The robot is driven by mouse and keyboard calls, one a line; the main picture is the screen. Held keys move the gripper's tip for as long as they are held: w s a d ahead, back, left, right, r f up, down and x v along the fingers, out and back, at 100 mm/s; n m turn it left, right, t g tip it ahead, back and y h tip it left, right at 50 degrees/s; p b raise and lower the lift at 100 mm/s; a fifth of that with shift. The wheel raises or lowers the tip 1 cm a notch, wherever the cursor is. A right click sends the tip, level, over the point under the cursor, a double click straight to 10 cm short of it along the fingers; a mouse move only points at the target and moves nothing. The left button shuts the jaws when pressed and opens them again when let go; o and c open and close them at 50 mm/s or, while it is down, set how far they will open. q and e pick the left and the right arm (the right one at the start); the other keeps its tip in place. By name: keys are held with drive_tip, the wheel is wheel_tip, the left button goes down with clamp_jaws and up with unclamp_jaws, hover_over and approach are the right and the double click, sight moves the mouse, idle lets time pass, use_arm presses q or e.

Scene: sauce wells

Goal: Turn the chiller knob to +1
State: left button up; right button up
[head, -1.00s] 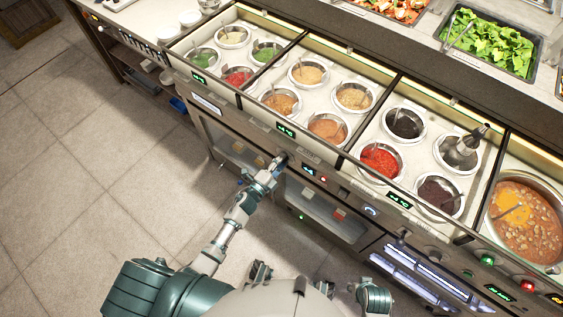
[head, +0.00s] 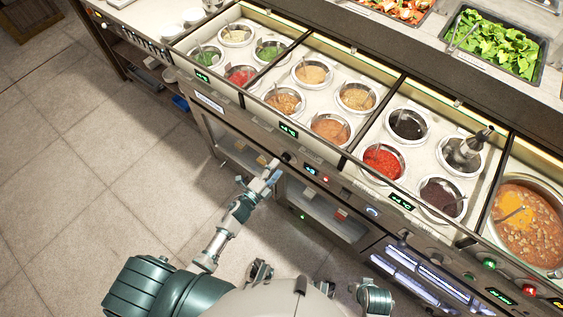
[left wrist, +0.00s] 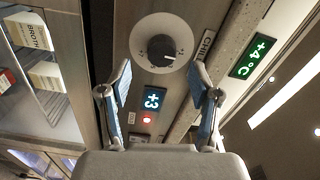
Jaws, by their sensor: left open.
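The chiller knob (left wrist: 162,47) is a dark grip on a round pale dial, in the left wrist view at top centre. It also shows small on the counter front in the head view (head: 289,156). A display (left wrist: 153,100) beside it reads +3, with a red light (left wrist: 147,119) below. My left gripper (left wrist: 162,74) is open and empty, its two fingers apart on either side below the dial and not closed on the knob. In the head view my left gripper (head: 271,172) is just short of the panel.
A green display (left wrist: 253,56) reads +4°C at the right. A CHILL label (left wrist: 206,45), partly hidden by a finger, sits beside the dial. A shelf with BROTH cartons (left wrist: 30,32) is at the left. Sauce wells (head: 331,127) line the counter above; the floor (head: 90,180) is open.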

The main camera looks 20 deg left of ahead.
use_arm(q)
drive_tip(key=v, duration=0.7)
drive_tip(key=shift+s+a, duration=0.25)
drive_tip(key=shift+a, duration=0.05)
use_arm(e)
drive_tip(key=shift+a, duration=0.1)
